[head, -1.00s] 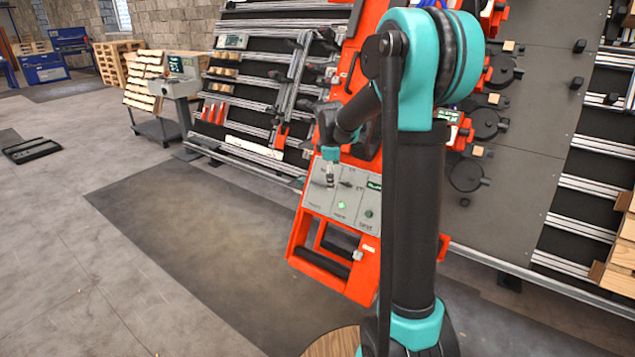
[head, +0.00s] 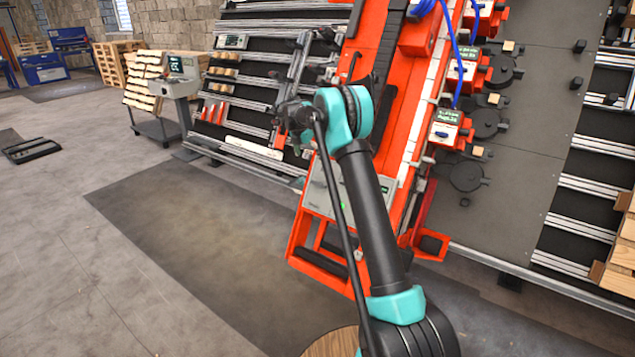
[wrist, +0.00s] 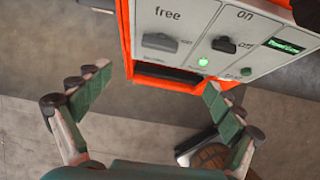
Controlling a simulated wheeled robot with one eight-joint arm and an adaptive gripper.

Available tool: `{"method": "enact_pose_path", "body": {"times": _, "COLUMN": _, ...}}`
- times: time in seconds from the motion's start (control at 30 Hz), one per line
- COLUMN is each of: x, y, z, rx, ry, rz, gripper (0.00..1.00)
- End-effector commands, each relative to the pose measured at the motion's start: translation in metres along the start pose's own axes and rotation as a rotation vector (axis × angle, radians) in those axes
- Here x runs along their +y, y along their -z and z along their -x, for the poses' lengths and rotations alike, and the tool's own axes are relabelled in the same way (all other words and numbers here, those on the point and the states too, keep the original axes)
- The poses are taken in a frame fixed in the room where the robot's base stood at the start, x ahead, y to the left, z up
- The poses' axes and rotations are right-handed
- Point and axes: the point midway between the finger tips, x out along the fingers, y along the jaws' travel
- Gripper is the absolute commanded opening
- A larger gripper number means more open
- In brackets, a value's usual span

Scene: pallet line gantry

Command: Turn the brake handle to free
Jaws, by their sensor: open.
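In the head view the panel (head: 316,200) is partly covered by my arm, and the handle cannot be made out.
Right of the handle are an on/off switch (wrist: 224,44), a lit green lamp (wrist: 203,62), a green button (wrist: 246,72) and a small display (wrist: 286,46). The panel sits on an orange frame (head: 318,262). Open floor (head: 190,230) lies to the left.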

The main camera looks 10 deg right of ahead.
Motion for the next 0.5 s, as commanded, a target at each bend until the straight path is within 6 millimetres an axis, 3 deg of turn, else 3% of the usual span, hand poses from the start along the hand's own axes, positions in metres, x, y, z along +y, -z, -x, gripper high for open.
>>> {"method": "enact_pose_path", "body": {"times": 0.5, "x": 0.0, "y": 0.0, "z": -0.099, "rx": 0.0, "ry": -0.001, "rz": -0.004, "gripper": 0.93}}
